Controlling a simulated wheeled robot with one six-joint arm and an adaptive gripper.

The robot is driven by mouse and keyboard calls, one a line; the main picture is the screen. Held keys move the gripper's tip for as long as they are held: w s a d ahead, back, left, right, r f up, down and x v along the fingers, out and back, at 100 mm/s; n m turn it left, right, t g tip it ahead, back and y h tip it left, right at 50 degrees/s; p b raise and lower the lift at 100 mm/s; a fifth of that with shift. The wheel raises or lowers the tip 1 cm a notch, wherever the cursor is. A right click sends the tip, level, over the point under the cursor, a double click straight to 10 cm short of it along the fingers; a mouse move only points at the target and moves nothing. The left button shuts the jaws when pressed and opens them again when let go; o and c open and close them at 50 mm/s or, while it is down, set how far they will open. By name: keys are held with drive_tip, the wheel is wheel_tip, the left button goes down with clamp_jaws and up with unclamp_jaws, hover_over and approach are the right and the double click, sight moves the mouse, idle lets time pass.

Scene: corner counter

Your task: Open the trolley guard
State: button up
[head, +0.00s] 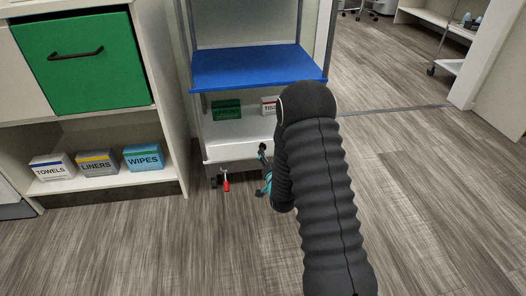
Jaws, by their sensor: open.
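The trolley stands in the middle of the picture, with grey posts, a blue upper shelf (258,68) and a white lower shelf. A white front panel (230,151) runs along the lower shelf's front edge and looks upright; it appears to be the guard. My gripper (262,171) is open, with teal-marked fingers, near the right part of this panel and partly below it. I cannot tell whether it touches the panel. My dark arm hides the trolley's lower right side and part of the gripper.
A green box (227,109) and a white box (269,106) sit on the lower shelf. A red lever (226,186) shows near the trolley's left wheel. A cabinet with a green drawer (83,62) and boxes stands left. The floor (430,190) at right is clear.

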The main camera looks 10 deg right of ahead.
wheel_tip(320, 180, down, 6)
drive_tip(key=s+t, duration=0.1)
drive_tip(key=shift+m, duration=0.4)
drive_tip(key=w+b, duration=0.1)
drive_tip(key=w, duration=1.2)
drive_tip(key=shift+w+b, duration=0.2)
drive_tip(key=shift+b, duration=0.1)
clamp_jaws()
